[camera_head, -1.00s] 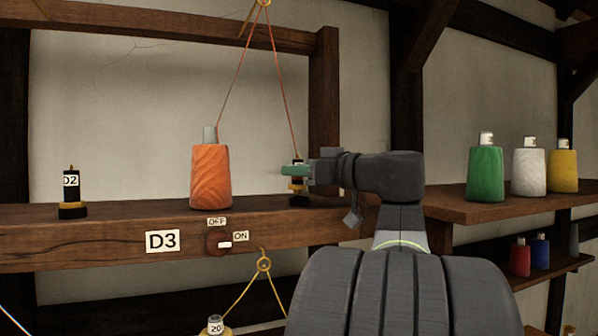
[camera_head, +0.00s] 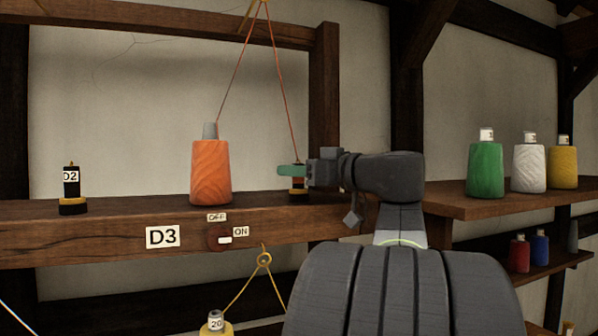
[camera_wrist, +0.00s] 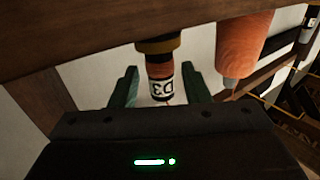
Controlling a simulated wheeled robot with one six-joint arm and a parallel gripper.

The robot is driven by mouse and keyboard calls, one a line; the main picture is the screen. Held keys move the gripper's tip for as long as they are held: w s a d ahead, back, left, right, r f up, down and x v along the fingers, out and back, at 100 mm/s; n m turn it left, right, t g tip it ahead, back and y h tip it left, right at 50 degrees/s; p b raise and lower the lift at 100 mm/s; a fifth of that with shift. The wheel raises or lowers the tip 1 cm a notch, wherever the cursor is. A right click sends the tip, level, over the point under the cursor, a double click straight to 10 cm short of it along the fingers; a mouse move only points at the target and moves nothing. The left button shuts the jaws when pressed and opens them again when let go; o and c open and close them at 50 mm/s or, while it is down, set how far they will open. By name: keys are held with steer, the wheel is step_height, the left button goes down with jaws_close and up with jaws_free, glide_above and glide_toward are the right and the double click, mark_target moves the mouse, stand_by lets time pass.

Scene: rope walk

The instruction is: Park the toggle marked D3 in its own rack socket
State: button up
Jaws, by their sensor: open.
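The toggle marked D3 (camera_wrist: 160,84) stands between the two green fingers of my gripper (camera_wrist: 163,88) in the wrist view, with a gap on each side. My gripper (camera_head: 291,171) is open around it in the head view and hides most of it. The toggle's base is at the dark and brass socket (camera_wrist: 158,46) on the wooden rack beam (camera_head: 110,232). An orange thread runs from above down to the toggle. A D3 plate (camera_head: 163,237) is fixed to the beam's front.
An orange thread cone (camera_head: 211,172) stands left of the gripper, and a toggle marked D2 (camera_head: 71,184) stands farther left. An OFF/ON switch (camera_head: 220,237) is on the beam. Green, white and yellow cones (camera_head: 486,168) stand on a right shelf.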

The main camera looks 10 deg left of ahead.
steer(key=shift+r, duration=0.35)
steer(key=b+v, duration=0.2)
steer(key=v, duration=1)
steer(key=p+x, duration=0.2)
steer(key=x, duration=0.9)
steer(key=shift+w+a, duration=0.1)
steer(key=shift+a, duration=0.2)
steer(key=shift+w+a, duration=0.15)
steer(key=shift+a, duration=0.1)
steer(key=shift+f, duration=0.35)
steer(key=shift+d, duration=0.1)
steer(key=shift+r, duration=0.1)
